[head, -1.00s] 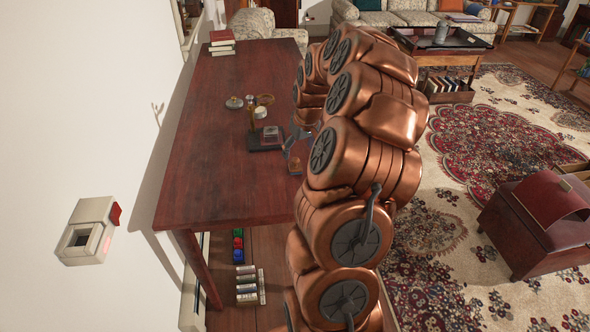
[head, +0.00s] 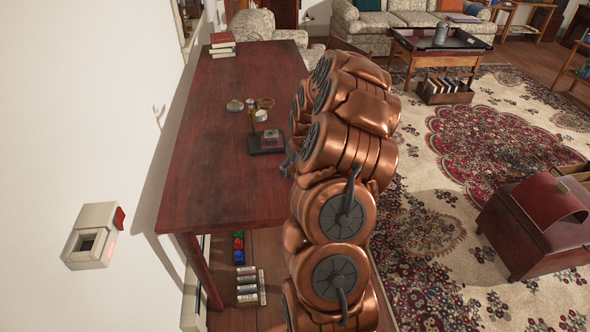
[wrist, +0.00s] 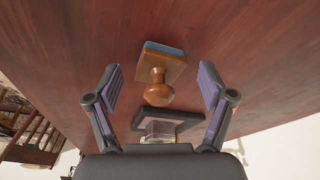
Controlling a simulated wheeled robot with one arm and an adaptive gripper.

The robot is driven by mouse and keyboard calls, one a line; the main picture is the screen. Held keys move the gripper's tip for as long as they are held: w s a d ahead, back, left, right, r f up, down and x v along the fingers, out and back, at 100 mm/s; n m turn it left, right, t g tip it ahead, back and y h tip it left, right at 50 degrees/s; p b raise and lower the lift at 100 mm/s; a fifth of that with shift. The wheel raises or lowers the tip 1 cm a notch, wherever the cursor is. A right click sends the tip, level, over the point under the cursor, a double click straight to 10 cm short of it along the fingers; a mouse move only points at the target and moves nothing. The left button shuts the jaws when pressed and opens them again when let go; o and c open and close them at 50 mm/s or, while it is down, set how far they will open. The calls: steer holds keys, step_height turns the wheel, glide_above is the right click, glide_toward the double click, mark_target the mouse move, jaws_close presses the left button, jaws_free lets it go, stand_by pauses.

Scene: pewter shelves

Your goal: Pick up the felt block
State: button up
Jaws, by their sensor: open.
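The felt block shows in the wrist view as a wooden block (wrist: 161,66) with a round turned knob and a blue-grey edge along its far side. It rests on the dark red wooden table (head: 215,140). My gripper (wrist: 160,70) is open, with one finger on each side of the block and a gap to both. Nothing is held. How high the fingertips are above the tabletop is hard to tell. In the head view my copper arm hides the block and most of the gripper.
A black tray (head: 254,148) with a clear block stands close by; it also shows in the wrist view (wrist: 196,122). Small round items (head: 250,104) lie behind it. Books (head: 222,40) are at the far end. The table's left and front parts are clear.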

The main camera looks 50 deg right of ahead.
steer(key=c, duration=1.2)
steer(key=shift+c, duration=0.2)
steer(key=shift+r+b, duration=0.6)
steer(key=shift+r, duration=1)
steer(key=shift+s+a+r, duration=0.1)
steer(key=shift+a+r, duration=0.05)
steer(key=shift+a, duration=0.05)
steer(key=s+a+b, duration=0.1)
steer(key=s+a, duration=0.2)
steer(key=a, duration=0.1)
steer(key=s+a+r+b, duration=0.1)
steer(key=s+a, duration=0.2)
steer(key=a, duration=0.1)
steer(key=s+a+b, duration=0.1)
steer(key=s+a, duration=0.3)
steer(key=shift+r, duration=0.25)
steer(key=shift+c, duration=0.2)
